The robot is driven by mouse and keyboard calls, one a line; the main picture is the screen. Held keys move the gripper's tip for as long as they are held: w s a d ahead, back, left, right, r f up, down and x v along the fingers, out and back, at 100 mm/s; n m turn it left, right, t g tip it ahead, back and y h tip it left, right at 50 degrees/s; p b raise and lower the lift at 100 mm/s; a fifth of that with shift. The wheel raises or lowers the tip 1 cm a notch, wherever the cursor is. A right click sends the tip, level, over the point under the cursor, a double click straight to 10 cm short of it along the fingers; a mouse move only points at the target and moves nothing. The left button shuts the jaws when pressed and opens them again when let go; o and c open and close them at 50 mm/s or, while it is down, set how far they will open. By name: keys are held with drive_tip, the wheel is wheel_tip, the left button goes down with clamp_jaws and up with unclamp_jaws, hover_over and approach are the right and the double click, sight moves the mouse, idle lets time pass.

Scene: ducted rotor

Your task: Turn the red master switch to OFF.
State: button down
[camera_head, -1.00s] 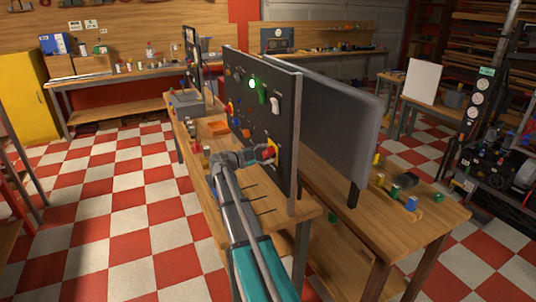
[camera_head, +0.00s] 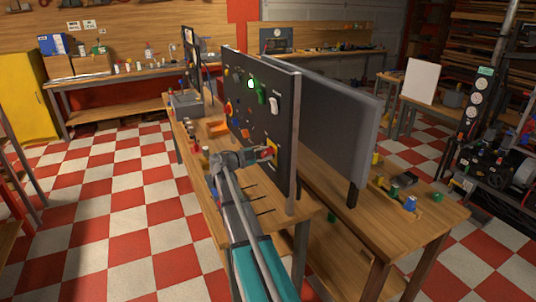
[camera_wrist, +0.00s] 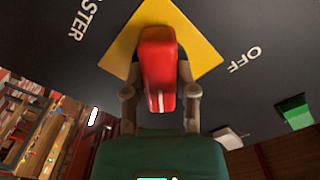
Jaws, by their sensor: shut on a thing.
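The red master switch (camera_wrist: 158,62) is a red handle with a white line, on a yellow plate (camera_wrist: 205,45) set on the dark panel. In the wrist view the handle runs up and down the picture, with its white line towards the bottom. The word OFF (camera_wrist: 245,60) is to its right, and part of the word MASTER is at upper left. My gripper (camera_wrist: 160,90) is shut on the handle, one finger on each side. In the head view my gripper (camera_head: 258,155) is at the panel's lower part, partly hiding the switch (camera_head: 268,153).

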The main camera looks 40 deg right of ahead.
drive_tip(key=shift+a+n, duration=0.15)
drive_tip(key=shift+n, duration=0.25)
drive_tip(key=n, duration=0.8)
drive_tip(key=shift+f, duration=0.1)
drive_tip(key=n, duration=0.4)
drive_tip(key=shift+n, duration=2.6)
drive_tip(key=c, duration=0.5)
unclamp_jaws()
drive_tip(key=shift+a, duration=0.1)
drive_tip(key=shift+c, duration=0.2)
drive_tip(key=shift+o, duration=0.7)
drive_tip(key=shift+w, duration=0.1)
